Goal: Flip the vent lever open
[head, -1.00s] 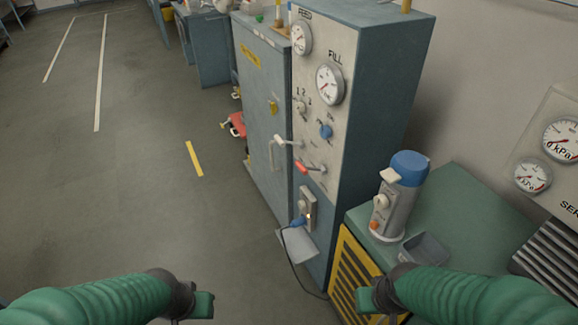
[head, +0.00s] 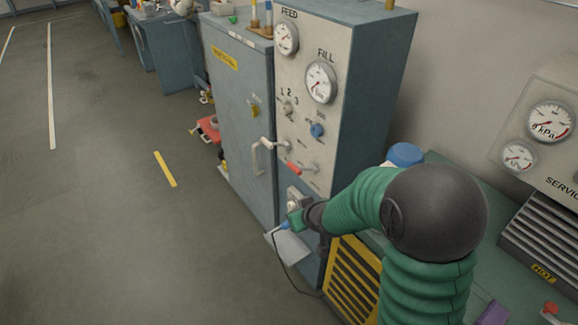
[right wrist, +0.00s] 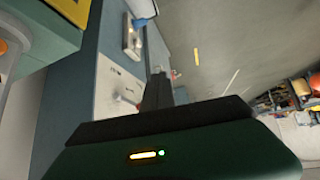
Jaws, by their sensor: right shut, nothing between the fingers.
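The grey cabinet's front panel (head: 322,128) carries a lever with a red handle (head: 295,167) and, up to its left, one with a pale handle (head: 267,144). Their small labels are too small to read, so I cannot tell which is the vent lever. My right gripper (head: 293,221) is shut and empty, low in front of the cabinet below the red handle. It overlaps the socket and blue plug area; contact is unclear. In the right wrist view my dark fingers (right wrist: 159,88) point towards the panel, with a bit of red beside them. My left gripper is out of view.
A green bench (head: 470,190) with a blue-capped device (head: 405,154) stands right, partly behind my arm. Floor at left is clear.

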